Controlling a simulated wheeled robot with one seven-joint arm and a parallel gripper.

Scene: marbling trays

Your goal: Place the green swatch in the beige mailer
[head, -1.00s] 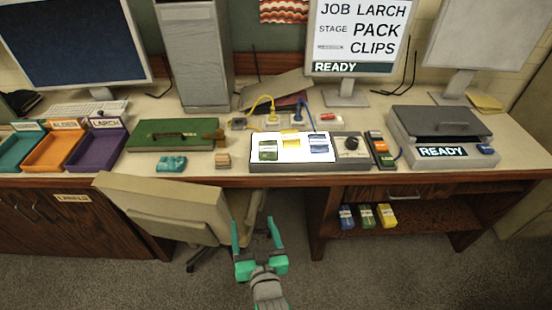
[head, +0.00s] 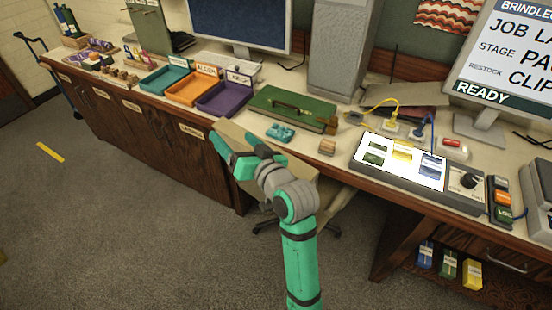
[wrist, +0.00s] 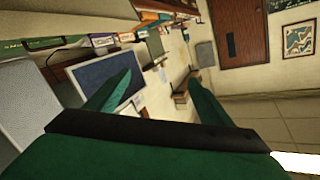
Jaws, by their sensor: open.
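Green swatches (head: 373,158) lie at the left of the lit white panel (head: 411,182) on the desk, beside a yellow swatch (head: 402,153) and a blue one (head: 432,165). I cannot make out a beige mailer in either current view. My gripper (head: 241,147) is in front of the desk, left of the panel and near the beige chair back. It is open and empty; in the wrist view its two green fingers (wrist: 160,78) stand apart with nothing between them. No swatch shows clearly in the wrist view.
Teal, orange and purple trays (head: 224,98) stand on the desk, left of a green board (head: 290,106). The chair (head: 235,135) is close to my gripper. Blue, green and yellow packs (head: 448,263) sit on the shelf below.

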